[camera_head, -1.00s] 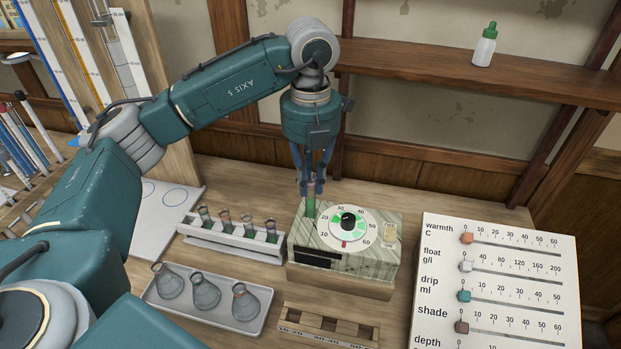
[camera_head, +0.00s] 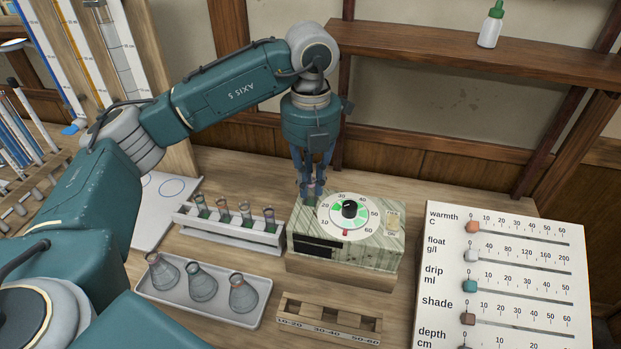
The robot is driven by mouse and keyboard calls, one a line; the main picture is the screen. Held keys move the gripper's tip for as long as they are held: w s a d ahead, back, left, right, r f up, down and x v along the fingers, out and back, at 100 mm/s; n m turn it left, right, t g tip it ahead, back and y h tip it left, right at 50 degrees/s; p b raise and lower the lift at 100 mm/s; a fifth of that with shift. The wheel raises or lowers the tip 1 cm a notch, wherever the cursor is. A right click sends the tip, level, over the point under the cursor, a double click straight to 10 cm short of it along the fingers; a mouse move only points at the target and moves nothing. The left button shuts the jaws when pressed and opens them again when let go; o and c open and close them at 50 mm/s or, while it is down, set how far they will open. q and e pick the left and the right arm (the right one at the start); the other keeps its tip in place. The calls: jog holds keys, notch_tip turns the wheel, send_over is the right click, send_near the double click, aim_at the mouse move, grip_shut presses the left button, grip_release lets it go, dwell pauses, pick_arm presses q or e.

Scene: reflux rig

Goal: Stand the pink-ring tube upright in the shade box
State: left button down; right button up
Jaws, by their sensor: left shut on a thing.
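My left gripper (camera_head: 312,188) points straight down at the back left corner of the marbled green box with a round dial (camera_head: 374,262), which looks like the shade box. It is shut on the pink-ring tube (camera_head: 314,191), held upright. Only a small pinkish part of the tube shows between the fingertips, just at the box's top. The lower part of the tube is out of sight, apparently down in the box. The dial's black knob stands in the middle of a green and white scale. My right gripper is not in view.
A white rack (camera_head: 222,239) with several tubes stands left of the box. A tray (camera_head: 247,318) with three flasks lies in front of it. A wooden rack (camera_head: 330,333) with labelled slots is at the front. A slider board (camera_head: 505,230) stands at right.

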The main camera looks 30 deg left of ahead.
pick_arm(q)
jog(key=c, duration=1.6)
grip_release()
notch_tip(320, 180, up, 12)
jog(key=shift+f, duration=0.1)
